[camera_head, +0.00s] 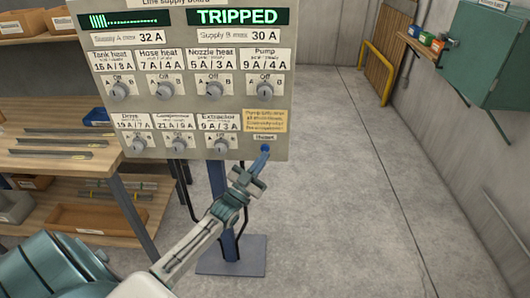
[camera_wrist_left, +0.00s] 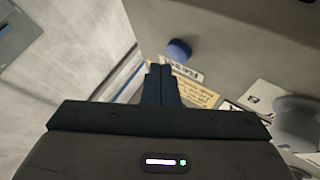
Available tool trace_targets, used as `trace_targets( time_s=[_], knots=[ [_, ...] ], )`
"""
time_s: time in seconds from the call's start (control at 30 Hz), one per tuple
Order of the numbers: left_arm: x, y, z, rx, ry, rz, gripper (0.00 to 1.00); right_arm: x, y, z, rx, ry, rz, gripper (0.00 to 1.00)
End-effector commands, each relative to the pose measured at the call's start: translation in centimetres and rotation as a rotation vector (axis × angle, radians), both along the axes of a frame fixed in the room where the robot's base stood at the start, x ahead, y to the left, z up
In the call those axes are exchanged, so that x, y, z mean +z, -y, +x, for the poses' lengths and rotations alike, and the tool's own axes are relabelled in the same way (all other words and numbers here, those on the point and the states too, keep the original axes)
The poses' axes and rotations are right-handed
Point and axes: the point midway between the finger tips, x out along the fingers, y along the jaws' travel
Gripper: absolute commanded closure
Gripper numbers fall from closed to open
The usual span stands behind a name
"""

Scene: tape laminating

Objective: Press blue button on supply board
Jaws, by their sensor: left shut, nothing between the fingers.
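The supply board (camera_head: 200,105) is a grey-beige panel on a blue post, with a display reading TRIPPED and rows of grey knobs. The blue button (camera_head: 265,148) is at its lower right, beneath a yellow note. It also shows as a round blue cap in the left wrist view (camera_wrist_left: 179,50). My left gripper (camera_head: 258,162) is shut and empty, its blue-grey fingertips close below and left of the button. In the left wrist view the fingers (camera_wrist_left: 161,82) point towards the board, and a gap shows between them and the button. My right gripper is not in view.
A wooden shelf (camera_head: 50,150) with metal bars and bins stands at the left. The post's base plate (camera_head: 232,262) is on the floor below the board. A green cabinet (camera_head: 490,55) hangs on the right wall. The concrete floor (camera_head: 340,200) to the right is clear.

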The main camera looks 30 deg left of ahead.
Motion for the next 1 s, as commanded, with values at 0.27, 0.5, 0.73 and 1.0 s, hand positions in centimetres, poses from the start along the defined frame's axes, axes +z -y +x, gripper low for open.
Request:
trace_targets(
  time_s=[0.27, 0.5, 0.73, 1.0],
  knots=[
    [0.02, -0.09, 0.12, 0.000, -0.001, 0.000, 1.00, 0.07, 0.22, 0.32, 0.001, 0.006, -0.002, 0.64],
    [0.01, -0.08, 0.12, 0.000, -0.001, 0.000, 1.00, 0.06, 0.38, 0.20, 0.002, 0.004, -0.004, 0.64],
    [0.01, -0.07, 0.11, 0.000, 0.000, 0.000, 1.00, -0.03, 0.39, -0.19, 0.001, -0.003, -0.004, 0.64],
    [0.01, -0.07, 0.11, 0.000, 0.000, 0.000, 1.00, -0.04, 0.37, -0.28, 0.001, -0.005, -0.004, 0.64]
  ],
)
